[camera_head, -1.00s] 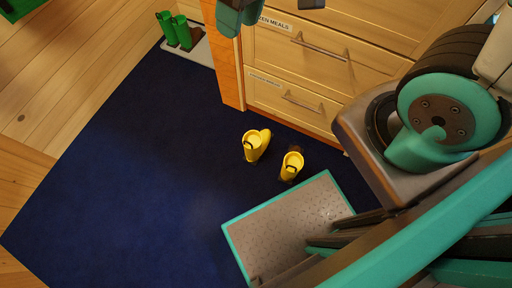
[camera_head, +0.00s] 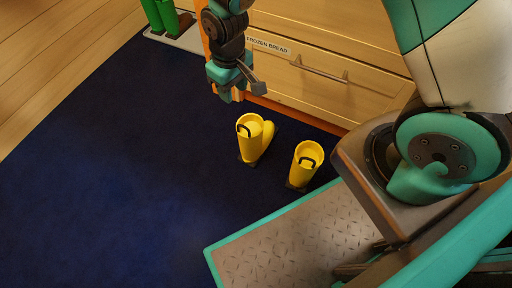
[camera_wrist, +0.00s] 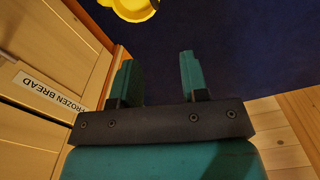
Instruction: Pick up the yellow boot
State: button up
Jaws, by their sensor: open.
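Two yellow boots stand upright on the dark blue rug. The left yellow boot (camera_head: 251,139) has its toe toward the right, and the other yellow boot (camera_head: 305,164) stands to its right, nearer my base. Each has a dark loop at its top. My gripper (camera_head: 238,92) is above and behind the left boot, in front of the drawers, apart from both boots. In the wrist view my gripper (camera_wrist: 158,75) is open with nothing between its fingers. Part of one yellow boot (camera_wrist: 130,8) shows at that view's top edge, beyond the fingertips; which boot it is I cannot tell.
A wooden drawer unit (camera_head: 360,98) labelled "FROZEN BREAD" stands close behind the boots, with a bar handle (camera_head: 318,69). Green boots (camera_head: 166,14) stand on a pale tray (camera_head: 187,40) at the upper left. The rug (camera_head: 110,170) left of the yellow boots is clear.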

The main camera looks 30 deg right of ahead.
aim_at(238, 124)
jog(key=f+b, duration=0.4)
jog(key=f, duration=0.2)
jog(key=f+b, duration=0.4)
jog(key=f, duration=0.2)
jog(key=f+b, duration=0.3)
jog(key=f, duration=0.3)
jog(key=shift+w+d+b, duration=0.25)
jog(key=shift+w+b, duration=0.15)
jog(key=shift+r, duration=0.1)
jog(key=shift+c, duration=0.4)
grip_shut()
